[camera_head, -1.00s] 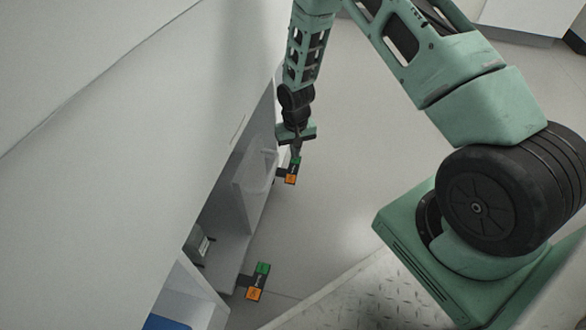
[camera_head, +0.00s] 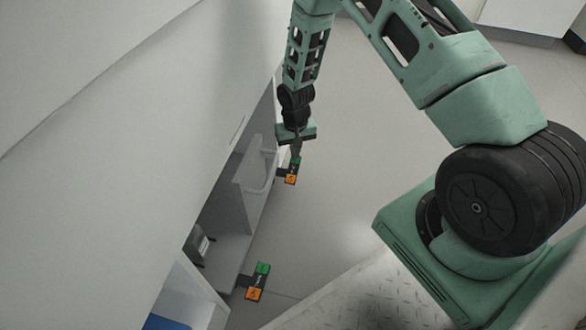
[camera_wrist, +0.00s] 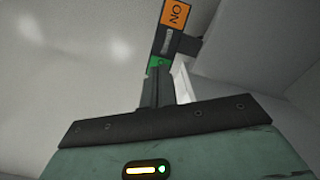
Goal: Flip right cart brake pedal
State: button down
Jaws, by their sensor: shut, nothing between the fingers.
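Two brake pedals, each with a green end and an orange end, stick out low beside the white cart body. The far pedal (camera_head: 291,177) is right under my gripper (camera_head: 297,152); the near pedal (camera_head: 257,282) is lower in the head view.
A white cart body (camera_head: 120,130) with a large panel fills the left of the head view, close to my arm. A white bracket-like part (camera_head: 250,170) stands beside the far pedal. Open grey floor (camera_head: 360,170) lies to the right.

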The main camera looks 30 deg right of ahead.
jog(key=shift+f+b, duration=0.55)
jog(key=shift+f, duration=0.65)
dwell(0.6)
jog(key=shift+r, duration=0.1)
notch_tip(320, 180, up, 7)
jog(key=p, duration=0.7)
dwell(0.6)
